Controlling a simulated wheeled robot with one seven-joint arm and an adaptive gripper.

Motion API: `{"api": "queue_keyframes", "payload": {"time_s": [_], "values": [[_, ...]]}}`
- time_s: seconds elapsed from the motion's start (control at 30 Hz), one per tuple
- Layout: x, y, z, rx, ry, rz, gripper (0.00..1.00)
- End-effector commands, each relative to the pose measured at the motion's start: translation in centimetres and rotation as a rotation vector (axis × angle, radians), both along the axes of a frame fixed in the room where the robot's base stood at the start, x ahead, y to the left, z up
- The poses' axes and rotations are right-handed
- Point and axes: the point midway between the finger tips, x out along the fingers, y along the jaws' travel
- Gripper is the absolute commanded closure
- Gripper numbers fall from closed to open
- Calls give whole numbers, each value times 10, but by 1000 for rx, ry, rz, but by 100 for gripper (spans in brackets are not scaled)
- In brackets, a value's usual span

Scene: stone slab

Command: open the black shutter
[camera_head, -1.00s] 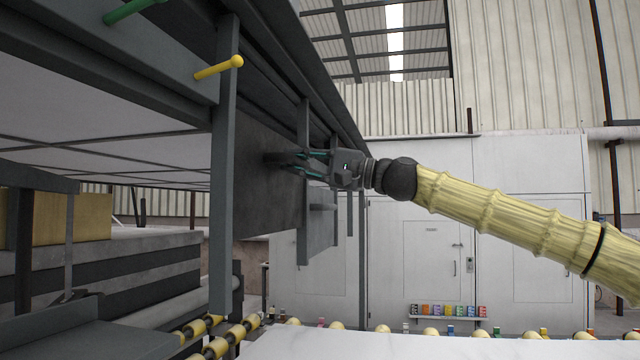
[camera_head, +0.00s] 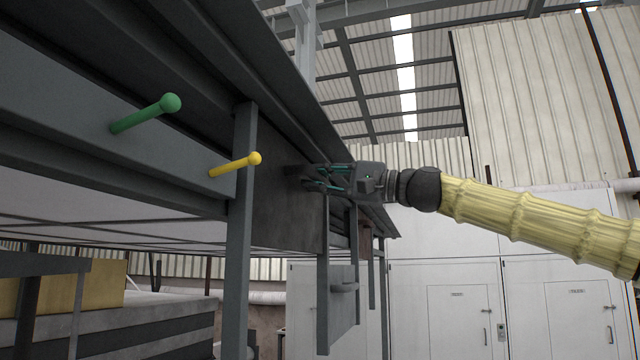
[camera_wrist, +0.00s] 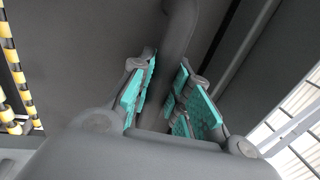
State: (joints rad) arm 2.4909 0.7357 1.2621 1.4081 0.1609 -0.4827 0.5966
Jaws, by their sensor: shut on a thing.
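The black shutter (camera_head: 285,215) is a dark flat panel between the grey posts, hanging under the machine's long upper beam. My gripper (camera_head: 312,178) is at the panel's outer face, near its upper right part, with the arm reaching in from the right. In the wrist view a dark round handle bar (camera_wrist: 180,30) runs between the teal finger pads of my gripper (camera_wrist: 165,80), and the fingers are shut on it. The shutter's face (camera_wrist: 85,55) fills much of the background there. Where the handle joins the panel is partly hidden by the gripper.
A green peg (camera_head: 145,113) and a yellow peg (camera_head: 235,164) stick out from the beam to the left. A grey post (camera_head: 240,270) stands beside the shutter. Another panel with a handle (camera_head: 342,295) hangs lower behind. White cabinets (camera_head: 440,300) stand at the back.

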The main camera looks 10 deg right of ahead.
Motion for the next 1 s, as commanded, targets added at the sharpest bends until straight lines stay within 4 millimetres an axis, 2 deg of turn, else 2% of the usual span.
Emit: {"api": "queue_keyframes", "payload": {"time_s": [0.03,0.3,0.33,0.43,0.77,1.0], "values": [[-2,-1,6,6,-4,-1,100],[-2,-3,8,10,-6,-5,100],[-2,-3,8,10,-6,-5,76],[-2,-3,8,9,-5,-5,59],[-2,-4,5,6,-3,-4,59],[-11,-24,1,8,-5,-5,59]]}}
